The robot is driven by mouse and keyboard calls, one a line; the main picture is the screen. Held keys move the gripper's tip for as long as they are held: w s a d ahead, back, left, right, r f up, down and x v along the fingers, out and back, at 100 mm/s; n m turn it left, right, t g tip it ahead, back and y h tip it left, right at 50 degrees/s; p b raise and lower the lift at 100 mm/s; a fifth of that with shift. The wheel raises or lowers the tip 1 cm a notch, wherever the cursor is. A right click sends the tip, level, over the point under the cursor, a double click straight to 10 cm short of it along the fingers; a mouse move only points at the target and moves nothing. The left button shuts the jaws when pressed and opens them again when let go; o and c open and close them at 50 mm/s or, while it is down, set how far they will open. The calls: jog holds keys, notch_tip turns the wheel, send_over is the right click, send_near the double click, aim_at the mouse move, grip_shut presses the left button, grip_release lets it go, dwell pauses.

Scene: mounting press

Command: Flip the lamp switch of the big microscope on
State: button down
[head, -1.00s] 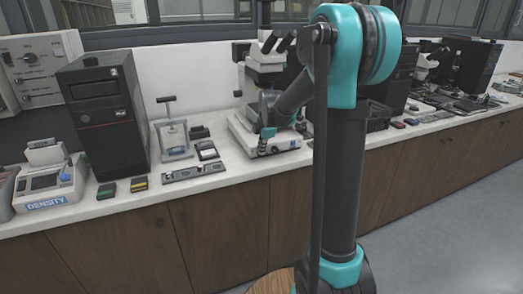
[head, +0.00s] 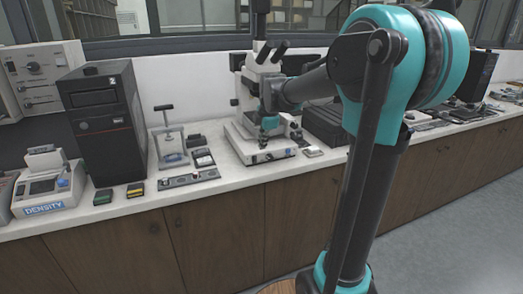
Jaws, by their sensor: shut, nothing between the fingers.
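The big microscope (head: 240,148) stands on the bench, white with dark eyepieces pointing up at the top. Its wide base has a front panel with small dark details; I cannot make out the lamp switch or its position. My gripper (head: 264,138) is shut and empty, pointing down just in front of the microscope's body and above the front of its base. I cannot tell whether the fingertips touch it. My gripper and forearm hide part of the stage and the right side of the body.
A black computer tower (head: 108,128), a small stand (head: 170,140), and a density meter (head: 50,187) are on the left. A dark box (head: 325,122) sits right of the microscope. Small items lie along the bench front (head: 190,178). The floor at right is clear.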

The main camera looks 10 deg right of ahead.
aim_at(254, 160)
jog(key=shift+r, duration=0.2)
jog(key=shift+s, duration=0.1)
jog(key=shift+s+d+f, duration=0.1)
jog(key=shift+s+f, duration=0.15)
jog(key=shift+f, duration=0.4)
jog(key=x, duration=0.9)
jog(key=shift+f, duration=0.1)
jog(key=w, duration=0.1)
jog(key=w+f, duration=0.1)
jog(key=shift+w+a+f, duration=0.1)
jog(key=shift+w+a, duration=0.45)
jog(key=shift+w, duration=0.5)
